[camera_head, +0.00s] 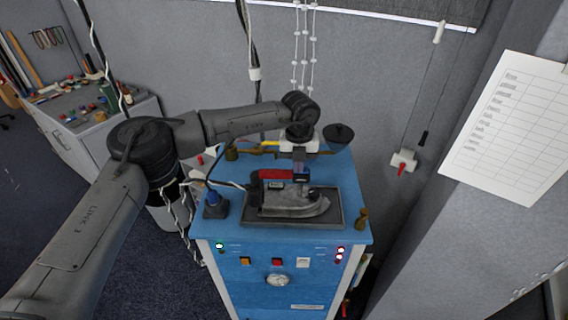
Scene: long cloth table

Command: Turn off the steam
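A blue steam station (310,285) stands at the centre, its top carrying a grey iron (290,205) with a red and black handle on a dark tray (252,219). Its front has an orange button (245,261), a red button (277,262), a white button (303,262) and a round gauge (277,280). A green light (219,247) and red lights (340,254) are lit. Brass piping with a yellow part (268,143) is behind the iron. My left gripper (300,176) points down at the iron's handle; its fingertips are too small to read. My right gripper is out of view.
A blue-based cord fitting (215,205) and a brass knob (361,217) stand on the station top. A cluttered grey cabinet (95,135) is at left.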

